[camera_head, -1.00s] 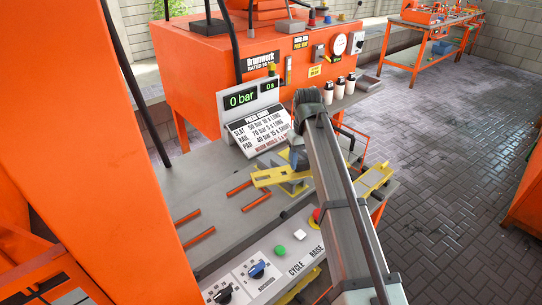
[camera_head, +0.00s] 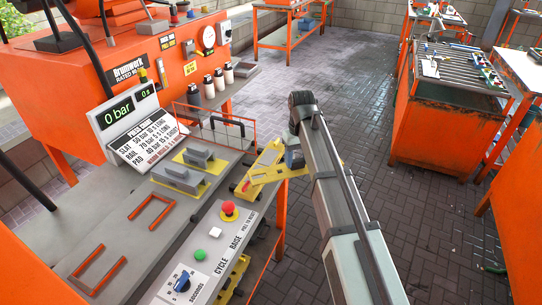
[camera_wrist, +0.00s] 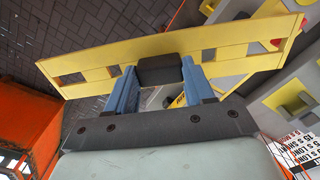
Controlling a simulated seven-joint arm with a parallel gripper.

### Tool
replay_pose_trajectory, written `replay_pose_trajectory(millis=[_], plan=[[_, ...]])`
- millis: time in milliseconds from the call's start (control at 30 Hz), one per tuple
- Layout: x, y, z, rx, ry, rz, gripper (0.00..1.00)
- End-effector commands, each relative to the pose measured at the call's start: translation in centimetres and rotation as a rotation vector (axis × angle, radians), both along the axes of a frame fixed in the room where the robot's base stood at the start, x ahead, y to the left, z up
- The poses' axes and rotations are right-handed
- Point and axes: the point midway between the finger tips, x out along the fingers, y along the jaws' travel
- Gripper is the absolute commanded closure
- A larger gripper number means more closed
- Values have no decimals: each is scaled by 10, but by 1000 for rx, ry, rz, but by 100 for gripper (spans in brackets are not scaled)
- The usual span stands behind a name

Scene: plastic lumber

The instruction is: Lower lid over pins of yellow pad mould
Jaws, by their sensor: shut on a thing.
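My gripper (camera_wrist: 160,85) is shut on the dark grip block (camera_wrist: 160,70) of the yellow lid. The lid (camera_wrist: 95,62) is a long flat yellow bar with square openings near its ends. In the head view, my gripper (camera_head: 293,157) holds the lid (camera_head: 262,176) at the bench's right edge, right of the yellow pad mould. The mould (camera_head: 188,172) is on the bench with grey blocks along it and yellow edges showing. The lid is apart from the mould in the picture; its height above the bench is unclear. Pins cannot be made out in the head view.
Orange outlines (camera_head: 152,213) mark the bench left of the mould. A red button (camera_head: 228,208) and control panel line its front edge. The pressure display (camera_head: 120,112) and an orange wire guard (camera_head: 215,125) stand behind. Paved floor is open to the right.

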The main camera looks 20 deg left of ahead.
Motion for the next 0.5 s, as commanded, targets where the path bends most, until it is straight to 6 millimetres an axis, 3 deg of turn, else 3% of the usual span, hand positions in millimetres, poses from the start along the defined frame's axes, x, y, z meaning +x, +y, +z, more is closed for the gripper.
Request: replay_pose_trajectory(millis=[500], plan=[[32,-158,-16,1,-5,-239,100]])
